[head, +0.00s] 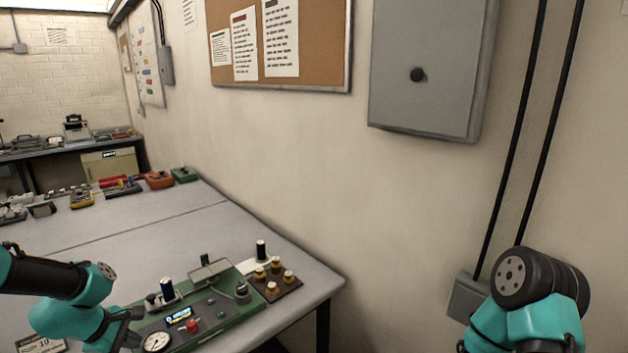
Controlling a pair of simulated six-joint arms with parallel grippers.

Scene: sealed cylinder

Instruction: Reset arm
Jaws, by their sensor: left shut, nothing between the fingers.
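My left gripper (128,328) is at the lower left, shut and empty, beside the left end of a green-based device (215,318). I cannot tell whether it touches the device. The device carries a round gauge (157,342), a red button (192,325), a small lit display (179,314) and a dark cylinder (167,288) standing upright. My right arm shows at the lower right by the wall, but its gripper is out of view.
A brown block with several brass-coloured knobs (276,283) and a black-topped white piece (261,250) stand right of the device. The grey table (150,238) is clear behind it. More devices line its far edge. A wall and grey cabinet (430,65) bound the right.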

